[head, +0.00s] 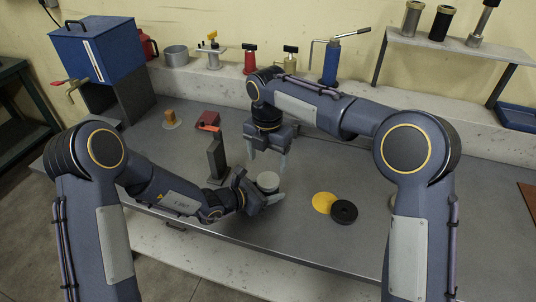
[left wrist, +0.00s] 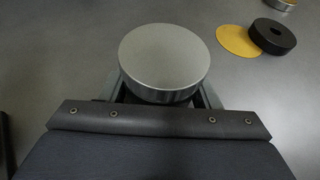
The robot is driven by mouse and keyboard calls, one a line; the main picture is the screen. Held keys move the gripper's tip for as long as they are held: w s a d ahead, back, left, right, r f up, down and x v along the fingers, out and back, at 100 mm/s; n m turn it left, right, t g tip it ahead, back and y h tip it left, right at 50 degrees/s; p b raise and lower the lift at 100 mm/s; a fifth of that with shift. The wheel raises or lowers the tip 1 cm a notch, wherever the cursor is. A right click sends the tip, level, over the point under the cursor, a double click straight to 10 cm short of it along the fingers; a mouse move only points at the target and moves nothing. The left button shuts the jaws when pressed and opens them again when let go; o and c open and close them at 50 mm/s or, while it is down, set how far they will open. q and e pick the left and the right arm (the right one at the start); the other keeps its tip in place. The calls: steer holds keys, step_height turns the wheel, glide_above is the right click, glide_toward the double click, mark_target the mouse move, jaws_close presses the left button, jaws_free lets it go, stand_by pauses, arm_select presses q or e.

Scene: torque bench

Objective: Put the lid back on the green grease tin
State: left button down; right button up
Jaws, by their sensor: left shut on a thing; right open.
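A round silver piece (head: 268,180) with a flat top and a shiny rim, which looks like a metal lid, is at the middle of the bench. It fills the centre of the left wrist view (left wrist: 165,58). My left gripper (head: 262,197) is shut on its sides. No green tin shows clearly. I cannot tell whether one is under the silver piece. A metal-rimmed round thing with a yellowish inside (left wrist: 284,3) is cut off at the top right of the left wrist view. My right gripper (head: 267,162) points down, open and empty, just behind the silver piece.
A yellow disc (head: 323,202) and a black ring (head: 344,212) lie to the right. A dark post with a red top (head: 215,158) stands close to my left gripper. A small orange piece (head: 170,116) is at the back left.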

mark_target(268, 179)
steer(key=shift+d+r+n, duration=0.1)
steer(key=shift+r+n, duration=0.25)
steer(key=shift+n, duration=0.85)
steer(key=shift+f, duration=0.1)
steer(key=shift+f, duration=3.95)
steer(key=shift+c, duration=0.2)
steer(key=c, duration=0.9)
steer(key=m, duration=0.2)
steer(key=shift+m, duration=0.3)
steer(key=shift+c, duration=0.2)
steer(key=m, duration=1.4)
steer(key=shift+m, duration=0.3)
